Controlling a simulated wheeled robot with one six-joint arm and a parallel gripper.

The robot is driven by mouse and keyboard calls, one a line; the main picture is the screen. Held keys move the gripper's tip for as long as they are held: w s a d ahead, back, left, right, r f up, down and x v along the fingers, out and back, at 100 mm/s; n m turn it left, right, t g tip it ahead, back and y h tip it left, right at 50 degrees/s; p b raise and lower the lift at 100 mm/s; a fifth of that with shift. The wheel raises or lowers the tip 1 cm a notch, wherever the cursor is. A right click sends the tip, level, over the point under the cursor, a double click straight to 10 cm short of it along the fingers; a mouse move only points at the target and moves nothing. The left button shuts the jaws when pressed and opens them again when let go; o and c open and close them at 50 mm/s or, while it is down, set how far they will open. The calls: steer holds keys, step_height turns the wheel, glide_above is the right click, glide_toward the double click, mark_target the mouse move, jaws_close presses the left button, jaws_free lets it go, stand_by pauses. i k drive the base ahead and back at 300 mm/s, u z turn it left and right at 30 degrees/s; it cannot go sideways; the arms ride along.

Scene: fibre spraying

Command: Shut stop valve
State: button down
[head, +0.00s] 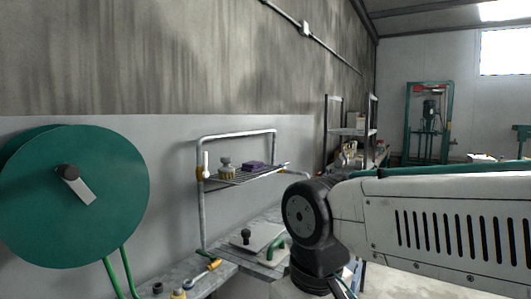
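I cannot make out a stop valve for certain. A small yellow fitting (199,172) sits on the grey pipe frame (202,218) against the wall, with a white upright piece beside it; it is too small to tell whether it is a valve. My arm reaches in from the right, and its black joint hides part of the bench. My gripper is not in view.
A green reel (110,215) with a crank stands at left. A wire shelf (238,179) holds a brush and a purple block. The grey bench (222,281) bears a flat plate (255,239) and small tools. Racks stand farther back.

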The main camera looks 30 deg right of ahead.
mark_target(206, 174)
steer(key=z, duration=0.8)
steer(key=k, duration=1.1)
steer(key=z, duration=1)
steer(key=i, duration=1.5)
steer(key=u, duration=0.7)
steer(key=i, duration=0.75)
steer(key=u, duration=1.35)
steer(key=i, duration=0.35)
steer(key=u, duration=0.15)
